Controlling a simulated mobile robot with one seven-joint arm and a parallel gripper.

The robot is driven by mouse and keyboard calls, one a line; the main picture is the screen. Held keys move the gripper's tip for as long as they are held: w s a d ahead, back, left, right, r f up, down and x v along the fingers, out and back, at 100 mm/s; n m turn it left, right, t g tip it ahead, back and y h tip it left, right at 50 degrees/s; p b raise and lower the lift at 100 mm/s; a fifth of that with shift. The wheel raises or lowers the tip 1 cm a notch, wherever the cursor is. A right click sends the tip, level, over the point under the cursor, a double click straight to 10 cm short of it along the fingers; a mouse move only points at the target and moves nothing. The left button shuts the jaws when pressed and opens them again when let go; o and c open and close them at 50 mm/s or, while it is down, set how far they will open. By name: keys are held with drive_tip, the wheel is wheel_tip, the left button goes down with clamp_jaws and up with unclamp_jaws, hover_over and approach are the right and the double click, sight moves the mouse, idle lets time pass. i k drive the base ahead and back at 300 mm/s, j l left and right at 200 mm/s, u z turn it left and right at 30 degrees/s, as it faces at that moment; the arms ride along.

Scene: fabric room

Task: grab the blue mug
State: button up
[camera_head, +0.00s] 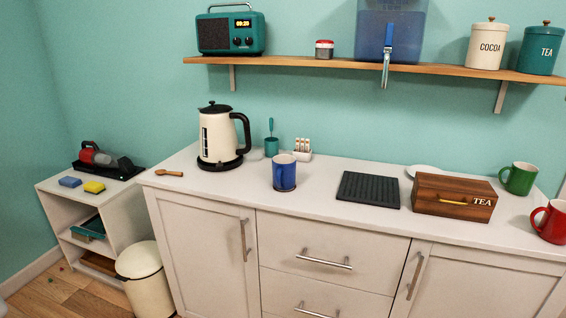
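The blue mug (284,174) stands upright on the white countertop, a little left of the picture's middle. It is near the counter's front edge, with clear counter around its front and right side. Its handle seems to face the camera, but it is hard to make out against the blue body. I cannot tell whether anything is inside the mug. My gripper is not visible in this view, and nothing touches the mug.
To the right are a dark ridged mat (368,189), wooden tea box (453,197), green mug (519,179) and red mug (551,222). A shelf (290,63) overhangs behind.

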sight(284, 166)
drive_tip(key=i+u, duration=0.15)
drive_tip(key=i, duration=0.4)
drive_tip(key=i+l+u, duration=0.2)
drive_tip(key=i, duration=0.3)
drive_tip(key=u, duration=0.15)
